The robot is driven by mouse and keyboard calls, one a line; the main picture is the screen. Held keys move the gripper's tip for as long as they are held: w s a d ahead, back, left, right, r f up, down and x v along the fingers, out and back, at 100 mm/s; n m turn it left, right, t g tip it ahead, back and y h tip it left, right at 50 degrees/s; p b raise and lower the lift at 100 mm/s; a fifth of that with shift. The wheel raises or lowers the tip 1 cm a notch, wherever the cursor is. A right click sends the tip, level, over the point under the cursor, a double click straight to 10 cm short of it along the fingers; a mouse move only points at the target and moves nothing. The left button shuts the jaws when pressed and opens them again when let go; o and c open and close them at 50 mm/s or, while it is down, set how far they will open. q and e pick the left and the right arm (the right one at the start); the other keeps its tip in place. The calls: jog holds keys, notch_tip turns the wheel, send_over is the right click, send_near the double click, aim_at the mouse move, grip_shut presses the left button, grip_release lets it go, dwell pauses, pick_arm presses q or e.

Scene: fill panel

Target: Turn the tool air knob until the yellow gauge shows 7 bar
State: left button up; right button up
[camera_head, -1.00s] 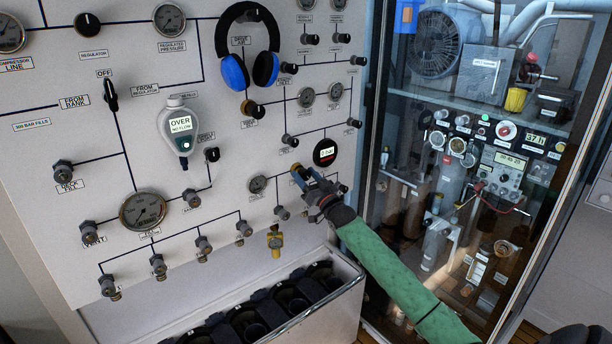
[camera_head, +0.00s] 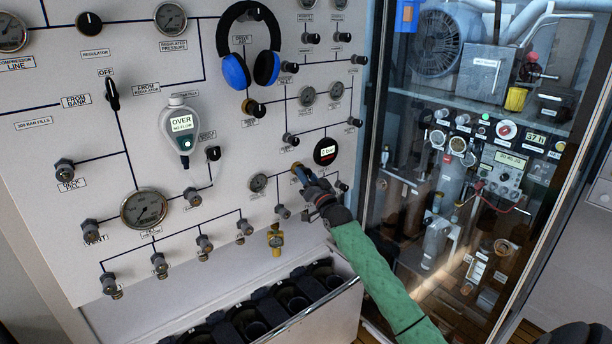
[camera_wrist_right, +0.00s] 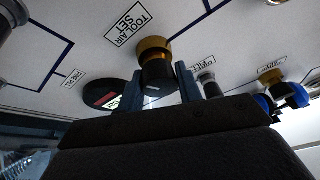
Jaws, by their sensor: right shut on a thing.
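The tool air knob (camera_wrist_right: 157,72) is a dark cap with a brass collar below the "TOOL AIR SET" label in the right wrist view. My right gripper (camera_wrist_right: 160,88) has its blue fingers on either side of the knob and is shut on it. In the head view the right gripper (camera_head: 302,176) reaches the panel and mostly hides the knob. A round black gauge (camera_head: 325,151) with a lit readout sits just above right; it seems to show 0 bar, in small digits. Its edge shows in the wrist view (camera_wrist_right: 103,97). I see no clearly yellow gauge. My left gripper is not in view.
Blue headphones (camera_head: 249,68) hang above on the panel. A grey handheld meter (camera_head: 181,125) shows "OVER". Several fittings and a brass valve (camera_head: 275,240) stick out nearby. A bin (camera_head: 318,318) stands below, and a glass-fronted cabinet (camera_head: 470,200) stands to the right.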

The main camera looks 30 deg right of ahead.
jog(key=shift+m+h, duration=0.8)
jog(key=shift+m, duration=0.5)
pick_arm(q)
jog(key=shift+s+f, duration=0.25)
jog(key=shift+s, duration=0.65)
pick_arm(e)
jog(key=o, duration=1)
jog(key=shift+s+f, duration=0.15)
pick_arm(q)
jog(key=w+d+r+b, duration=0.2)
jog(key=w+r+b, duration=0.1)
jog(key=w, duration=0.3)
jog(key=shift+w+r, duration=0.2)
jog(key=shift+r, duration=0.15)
pick_arm(e)
jog(key=shift+v, duration=3.75)
